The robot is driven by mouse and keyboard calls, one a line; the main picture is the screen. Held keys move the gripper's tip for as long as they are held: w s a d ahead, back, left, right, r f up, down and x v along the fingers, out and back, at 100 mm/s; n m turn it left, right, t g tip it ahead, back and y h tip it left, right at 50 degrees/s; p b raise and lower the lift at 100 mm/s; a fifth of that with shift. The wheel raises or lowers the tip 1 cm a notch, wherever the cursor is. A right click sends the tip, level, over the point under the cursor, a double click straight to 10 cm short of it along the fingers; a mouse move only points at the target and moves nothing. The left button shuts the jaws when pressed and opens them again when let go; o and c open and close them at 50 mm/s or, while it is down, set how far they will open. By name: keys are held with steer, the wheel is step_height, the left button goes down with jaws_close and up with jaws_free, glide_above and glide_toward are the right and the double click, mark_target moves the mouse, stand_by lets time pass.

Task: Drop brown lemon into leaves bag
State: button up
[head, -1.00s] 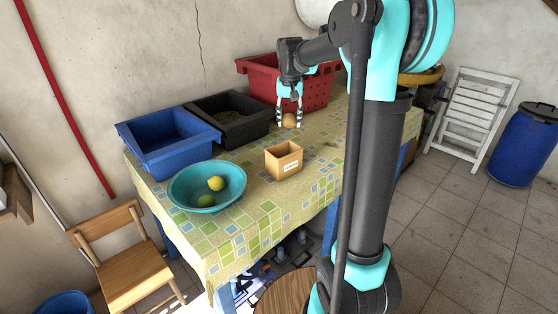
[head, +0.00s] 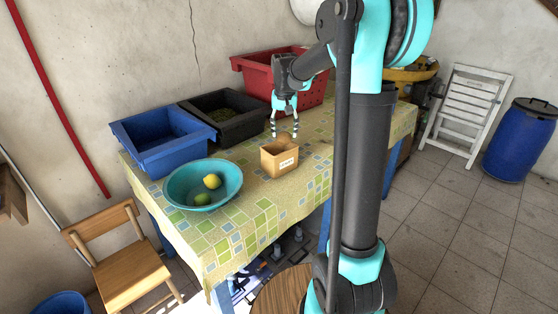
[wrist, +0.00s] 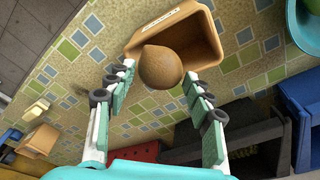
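The brown lemon (head: 286,140) is a round brown fruit at the mouth of a small tan open-topped box (head: 279,163) with a white label too small to read; I take this box for the leaves bag. In the wrist view the lemon (wrist: 160,67) overlaps the opening of the tan box (wrist: 205,35), just past my fingertips. I cannot tell whether it touches the box. My gripper (head: 284,134) points down above the box. Its fingers stand apart with a gap on both sides of the lemon, as the wrist view (wrist: 158,80) shows.
A teal bowl (head: 172,186) with a yellow and a green fruit stands left of the box. Blue (head: 150,165), black (head: 235,133) and red (head: 262,72) crates line the wall side. Bare patterned cloth (head: 255,205) lies in front of the box.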

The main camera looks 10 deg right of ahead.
steer(key=shift+o, duration=1.3)
step_height(320, 180, up, 12)
steer(key=s, duration=0.1)
steer(key=shift+s+a, duration=0.15)
steer(key=shift+s, duration=0.2)
steer(key=shift+f, duration=0.1)
steer(key=s+d+f+n+t, duration=0.1)
steer(key=s+d+f, duration=0.1)
steer(key=s+f, duration=1)
steer(key=s+d+f+n+t, duration=0.1)
steer(key=s+d+f, duration=0.1)
steer(key=s+f, duration=1.1)
steer(key=s, duration=0.3)
steer(key=shift+s+d+f, duration=0.25)
steer(key=shift+f, duration=0.05)
